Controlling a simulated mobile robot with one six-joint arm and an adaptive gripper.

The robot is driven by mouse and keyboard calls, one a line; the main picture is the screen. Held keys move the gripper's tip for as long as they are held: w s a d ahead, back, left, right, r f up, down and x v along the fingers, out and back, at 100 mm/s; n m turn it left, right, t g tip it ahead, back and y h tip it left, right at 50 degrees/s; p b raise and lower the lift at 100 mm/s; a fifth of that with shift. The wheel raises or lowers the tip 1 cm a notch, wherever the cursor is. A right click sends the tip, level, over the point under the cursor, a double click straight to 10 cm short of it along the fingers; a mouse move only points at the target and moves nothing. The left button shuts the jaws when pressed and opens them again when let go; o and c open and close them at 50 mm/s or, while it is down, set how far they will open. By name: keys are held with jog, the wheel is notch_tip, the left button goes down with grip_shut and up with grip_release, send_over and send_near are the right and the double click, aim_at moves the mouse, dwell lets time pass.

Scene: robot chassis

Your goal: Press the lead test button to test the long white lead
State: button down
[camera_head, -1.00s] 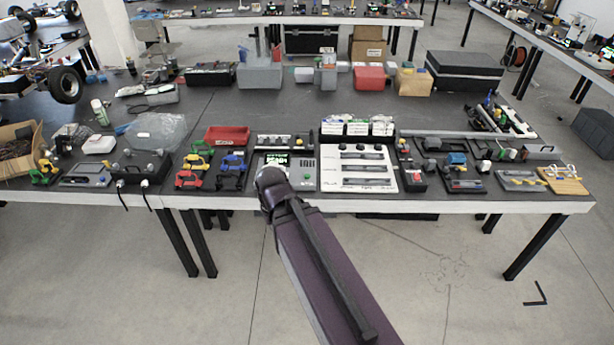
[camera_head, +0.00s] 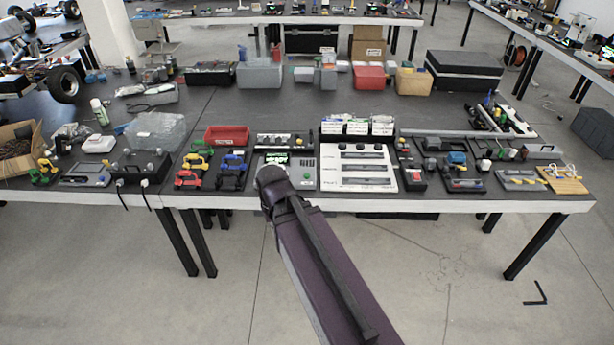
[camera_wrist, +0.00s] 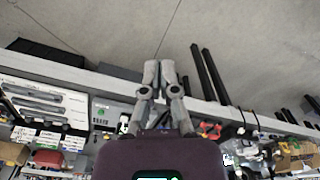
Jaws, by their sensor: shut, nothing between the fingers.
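My gripper (camera_wrist: 158,78) shows in the wrist view with its two fingers together and nothing between them. It points toward the table's front edge, over the row of devices. My arm hides part of this tester. I cannot make out the lead test button or the long white lead for certain.
A white panel with dark slots (camera_head: 358,170) lies right of the tester. Red, yellow and blue clamps (camera_head: 190,180) lie to its left, near a red tray (camera_head: 227,136). A black box with cables (camera_head: 138,172) is further left. Open tabletop (camera_head: 290,108) lies behind.

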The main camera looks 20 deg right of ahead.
jog(key=w+d+f+m+t+y+b, duration=0.1)
jog(key=w+d+f+t+b, duration=0.2)
jog(key=w, duration=0.7)
jog(key=m+t+b, duration=0.6)
jog(key=b, duration=0.5)
send_over(307, 176)
notch_tip(307, 176, down, 5)
jog(key=shift+w+d+f, duration=0.1)
jog(key=shift+d+f, duration=0.05)
jog(key=shift+f, duration=0.15)
notch_tip(307, 176, down, 8)
jog(key=b, duration=0.8)
jog(key=shift+f, duration=0.25)
jog(key=shift+f+b, duration=0.15)
jog(key=shift+b, duration=0.25)
jog(key=shift+f+b, duration=0.3)
